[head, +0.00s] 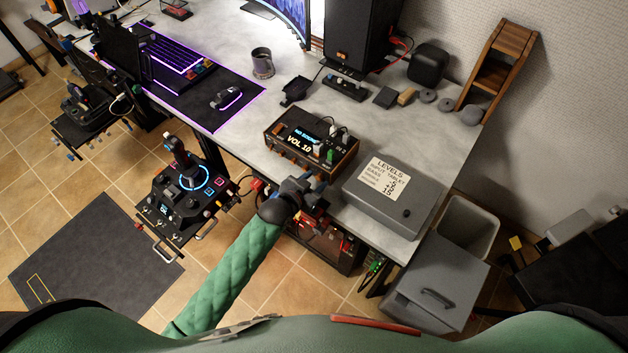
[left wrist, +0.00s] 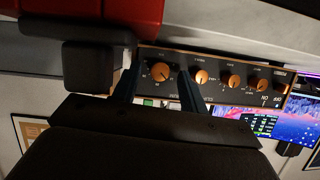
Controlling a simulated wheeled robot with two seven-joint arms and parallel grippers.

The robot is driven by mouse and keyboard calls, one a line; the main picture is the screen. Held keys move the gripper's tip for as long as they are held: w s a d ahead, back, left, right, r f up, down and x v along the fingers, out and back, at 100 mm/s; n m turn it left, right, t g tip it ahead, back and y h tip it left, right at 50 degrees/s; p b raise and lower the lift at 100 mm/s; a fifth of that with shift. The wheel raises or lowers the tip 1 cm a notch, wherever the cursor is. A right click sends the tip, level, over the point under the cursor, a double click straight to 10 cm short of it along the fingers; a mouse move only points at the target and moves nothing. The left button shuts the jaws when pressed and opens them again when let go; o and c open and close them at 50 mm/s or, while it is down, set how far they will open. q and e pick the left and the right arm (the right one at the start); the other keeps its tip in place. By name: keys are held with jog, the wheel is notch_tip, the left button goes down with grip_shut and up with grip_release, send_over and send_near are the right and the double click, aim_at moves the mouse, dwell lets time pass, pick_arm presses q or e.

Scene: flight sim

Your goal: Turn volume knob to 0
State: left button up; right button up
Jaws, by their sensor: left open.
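The audio box (head: 345,154) with wooden sides stands near the table's front edge; its screen (head: 300,137) reads VOL 10. In the left wrist view its front panel (left wrist: 213,62) shows a row of orange knobs with dial marks. The largest knob (left wrist: 160,72), at the left end, seems to be the volume knob; its label is too small to read. My left gripper (left wrist: 158,66) is open, its two dark fingers on either side of that knob. I cannot tell if they touch it. In the head view the left gripper (head: 318,182) is at the box's front. My right gripper is out of view.
A grey case (head: 396,199) with a LEVELS note (head: 384,178) stands right of the audio box. A joystick panel (head: 186,190) is to the left of my arm. A mouse (head: 226,97), mug (head: 263,64) and black speaker (head: 357,38) are on the table (head: 300,89).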

pick_arm(q)
jog(key=shift+c, duration=0.4)
grip_shut()
